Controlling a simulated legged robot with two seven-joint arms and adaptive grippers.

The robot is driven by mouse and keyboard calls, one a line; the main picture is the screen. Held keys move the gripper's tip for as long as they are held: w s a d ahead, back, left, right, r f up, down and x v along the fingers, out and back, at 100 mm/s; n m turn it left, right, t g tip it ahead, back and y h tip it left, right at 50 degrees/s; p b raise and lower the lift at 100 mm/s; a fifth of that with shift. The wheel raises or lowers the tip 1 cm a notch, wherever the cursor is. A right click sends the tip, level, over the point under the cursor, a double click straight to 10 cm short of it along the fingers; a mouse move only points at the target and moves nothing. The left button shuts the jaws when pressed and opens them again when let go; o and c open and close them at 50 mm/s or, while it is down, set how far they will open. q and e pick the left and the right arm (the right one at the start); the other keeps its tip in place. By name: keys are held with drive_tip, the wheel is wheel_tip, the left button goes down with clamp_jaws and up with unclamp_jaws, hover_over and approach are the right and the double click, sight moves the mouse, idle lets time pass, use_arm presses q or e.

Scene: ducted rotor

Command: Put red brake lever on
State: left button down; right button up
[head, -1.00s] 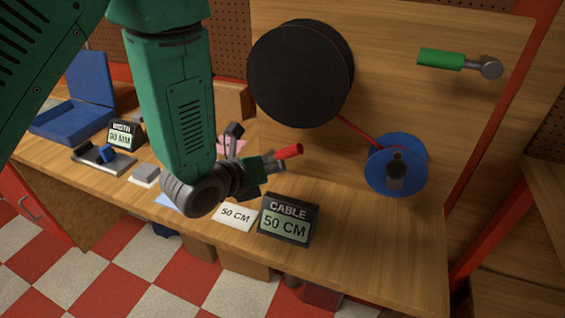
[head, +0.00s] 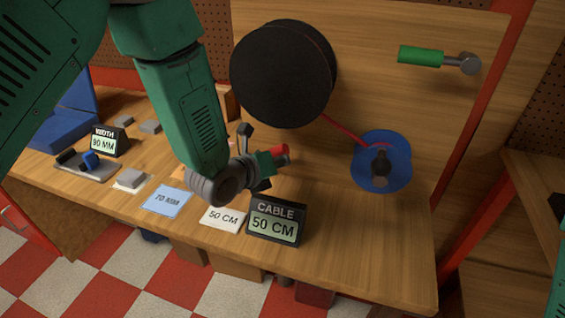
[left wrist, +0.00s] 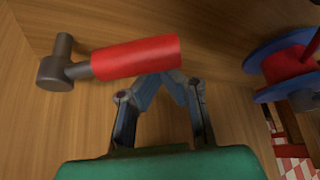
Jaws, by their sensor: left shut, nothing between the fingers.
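The red brake lever shows large in the left wrist view (left wrist: 137,57), a red grip on a dark grey pivot, set against the wooden board. In the head view only a bit of its red grip (head: 281,149) shows beside my left gripper (head: 277,162). In the left wrist view my left gripper (left wrist: 164,76) is shut and empty. Its fingertips meet at the lower edge of the red grip, partly hidden by it; I cannot tell whether they touch. A green lever (head: 421,55) sticks out from the board at upper right. My right gripper is not in view.
A black drum (head: 283,73) and a blue spool (head: 381,161) joined by a red cable (head: 343,130) stand out from the board (head: 370,95). A cable display (head: 276,220) and a 50 cm card (head: 222,217) lie near the bench front. Bench to the right is clear.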

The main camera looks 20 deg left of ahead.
use_arm(q)
drive_tip(key=a+r+n+h+b, duration=0.1)
drive_tip(key=a+r+n+h, duration=0.1)
drive_tip(key=r+n, duration=0.1)
drive_tip(key=shift+a+r+t+h+b, duration=0.2)
drive_tip(key=shift+t+h+b, duration=0.1)
drive_tip(key=shift+t+b, duration=0.1)
idle(0.3)
